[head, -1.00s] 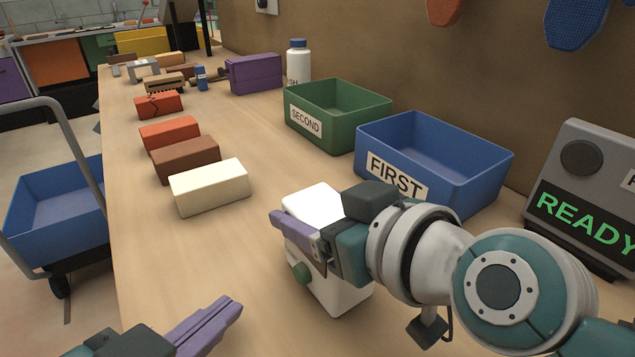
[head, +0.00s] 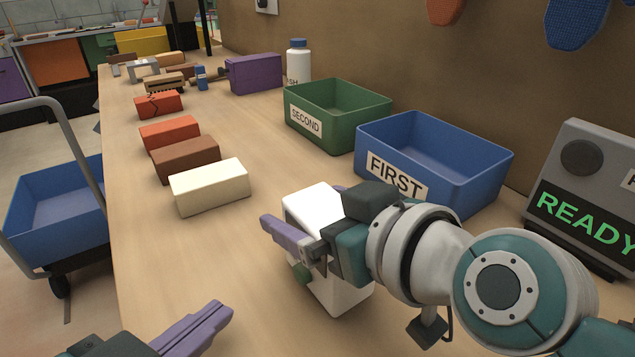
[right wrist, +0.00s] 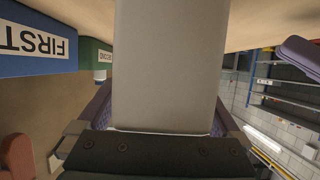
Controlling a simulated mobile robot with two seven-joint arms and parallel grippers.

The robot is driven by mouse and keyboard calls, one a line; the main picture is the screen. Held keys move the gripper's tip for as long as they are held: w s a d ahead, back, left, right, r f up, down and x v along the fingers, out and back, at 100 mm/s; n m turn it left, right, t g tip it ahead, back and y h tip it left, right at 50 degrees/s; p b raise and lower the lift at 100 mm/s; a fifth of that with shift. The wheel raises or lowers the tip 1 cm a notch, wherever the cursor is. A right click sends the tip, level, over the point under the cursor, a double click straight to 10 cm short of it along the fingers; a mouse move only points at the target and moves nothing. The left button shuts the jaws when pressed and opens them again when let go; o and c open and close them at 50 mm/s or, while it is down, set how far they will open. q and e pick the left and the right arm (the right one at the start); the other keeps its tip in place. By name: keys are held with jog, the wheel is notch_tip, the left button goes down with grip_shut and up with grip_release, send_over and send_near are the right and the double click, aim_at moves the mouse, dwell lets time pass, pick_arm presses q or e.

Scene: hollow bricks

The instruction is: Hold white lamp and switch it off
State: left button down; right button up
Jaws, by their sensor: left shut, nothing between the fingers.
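The white lamp (head: 318,212), a box with a bright white top, stands on the workbench in front of the blue bin. In the right wrist view the lamp (right wrist: 168,65) fills the space between the fingers. My left gripper (head: 215,318) is shut and empty at the bottom left, apart from the lamp.
A cream brick (head: 209,186), a brown brick (head: 187,158) and red bricks lie in a row at left. A blue bin (head: 440,165) labelled FIRST, a green bin (head: 338,112) labelled SECOND and a READY display (head: 590,200) stand behind. The wooden bench front is clear.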

jog(key=v, duration=1.2)
